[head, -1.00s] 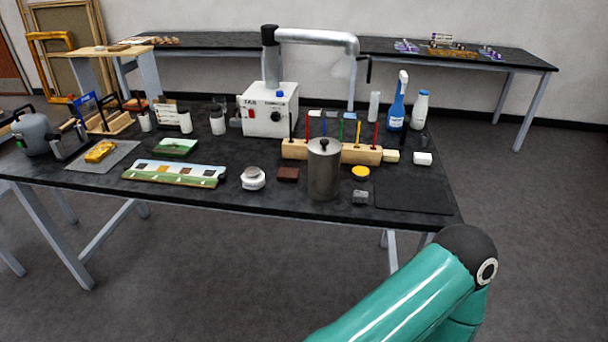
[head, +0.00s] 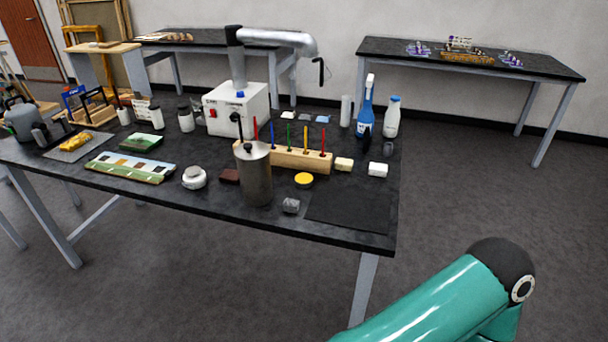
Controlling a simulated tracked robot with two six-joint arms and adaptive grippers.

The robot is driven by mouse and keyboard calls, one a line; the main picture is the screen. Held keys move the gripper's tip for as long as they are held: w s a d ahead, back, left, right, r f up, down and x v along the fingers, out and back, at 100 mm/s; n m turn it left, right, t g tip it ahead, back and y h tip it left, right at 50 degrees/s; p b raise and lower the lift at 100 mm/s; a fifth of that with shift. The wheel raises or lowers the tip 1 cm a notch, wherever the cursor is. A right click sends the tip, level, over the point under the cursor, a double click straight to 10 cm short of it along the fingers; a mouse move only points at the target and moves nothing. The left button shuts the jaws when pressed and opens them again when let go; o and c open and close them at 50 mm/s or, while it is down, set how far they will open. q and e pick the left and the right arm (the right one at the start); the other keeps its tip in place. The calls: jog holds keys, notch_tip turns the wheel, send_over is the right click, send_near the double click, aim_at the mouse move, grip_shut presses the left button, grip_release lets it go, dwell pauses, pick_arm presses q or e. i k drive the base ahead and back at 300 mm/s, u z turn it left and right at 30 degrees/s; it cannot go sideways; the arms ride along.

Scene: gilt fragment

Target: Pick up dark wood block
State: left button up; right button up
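A small dark reddish-brown block (head: 229,176), which looks like the dark wood block, lies on the black table (head: 130,192). Neither of my grippers shows in the head view.
A wooden rack with coloured tools (head: 290,158) stands behind the canister. A yellow round lid (head: 304,180), a small grey cube (head: 291,205) and a black mat (head: 350,206) lie to the right. A white machine with a duct (head: 238,108) stands at the back. Floor in front is clear.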

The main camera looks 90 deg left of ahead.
aim_at(228, 176)
jog(key=z, duration=0.35)
jog(key=i, duration=0.4)
jog(key=u, duration=2.5)
jog(key=i, duration=0.25)
jog(key=u, duration=1.85)
jog(key=k, duration=0.6)
jog(key=u, duration=0.35)
jog(key=i, duration=1.85)
jog(key=z, duration=0.5)
